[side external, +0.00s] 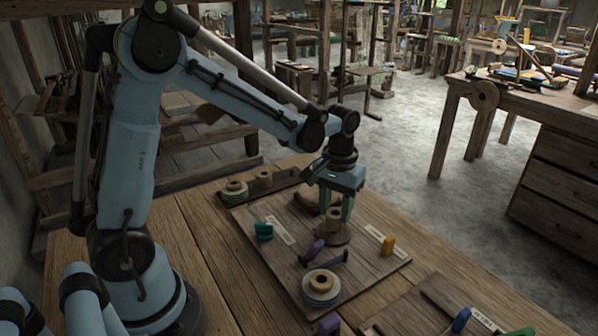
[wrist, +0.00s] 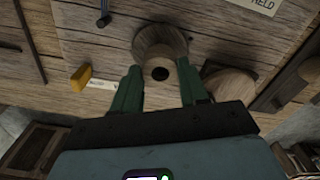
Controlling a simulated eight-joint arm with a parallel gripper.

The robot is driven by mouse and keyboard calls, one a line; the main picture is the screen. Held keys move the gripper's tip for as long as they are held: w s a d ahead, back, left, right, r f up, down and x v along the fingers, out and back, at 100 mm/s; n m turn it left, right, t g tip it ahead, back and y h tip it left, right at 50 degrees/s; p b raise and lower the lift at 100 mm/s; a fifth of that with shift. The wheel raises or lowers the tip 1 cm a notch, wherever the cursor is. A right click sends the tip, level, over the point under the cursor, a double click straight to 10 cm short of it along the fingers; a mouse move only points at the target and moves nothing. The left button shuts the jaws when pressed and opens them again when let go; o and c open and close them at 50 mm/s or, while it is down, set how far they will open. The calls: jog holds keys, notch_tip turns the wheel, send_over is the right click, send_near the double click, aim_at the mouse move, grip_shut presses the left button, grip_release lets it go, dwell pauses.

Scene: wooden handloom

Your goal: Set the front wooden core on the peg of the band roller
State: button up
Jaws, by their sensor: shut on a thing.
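My gripper (side external: 337,211) has its two green fingers pointing down over the board, one on each side of a pale wooden core (side external: 333,216). The core is upright and gripped. In the wrist view the core (wrist: 168,82) shows end-on between the fingers, with a dark hole in its top. A wider round wooden disc (side external: 334,236) lies directly below it. I cannot tell whether the disc is part of the core or a separate piece. No bare peg can be made out, and the core's lower end is hard to see.
A spool wound with blue-grey thread (side external: 320,288) stands at the board's front. Another spool (side external: 234,190) and a wooden piece (side external: 264,181) stand at the back left.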

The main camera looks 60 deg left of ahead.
jog(key=shift+f, duration=0.7)
dwell(0.8)
jog(key=o, duration=0.9)
jog(key=shift+o, duration=0.5)
jog(key=o, duration=0.3)
jog(key=shift+r, duration=3.55)
